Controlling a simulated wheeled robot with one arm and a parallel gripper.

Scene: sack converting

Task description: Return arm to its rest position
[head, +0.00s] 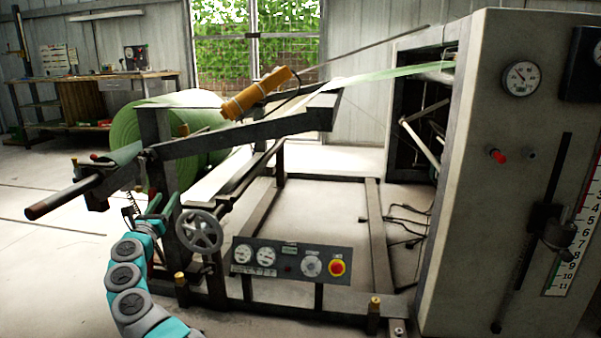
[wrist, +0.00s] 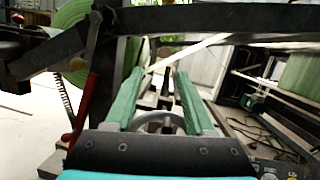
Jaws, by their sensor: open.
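My gripper (wrist: 154,102) is open in the wrist view, its two green fingers apart with nothing held between them. In the head view my gripper (head: 158,207) is at the end of my teal and grey arm, at the left front of the unwind frame. It is beside the grey handwheel (head: 199,231), which also shows partly behind the fingers in the wrist view (wrist: 160,120). Whether the fingers touch the frame cannot be told. A red lever (wrist: 82,112) stands just left of the fingers in the wrist view.
A dark shaft with a reddish end (head: 60,195) juts out left of my gripper. A green roll (head: 200,115) sits behind it. A control panel (head: 291,261) with a red button is to the right. The tall machine cabinet (head: 480,190) fills the right. Open floor lies at the left.

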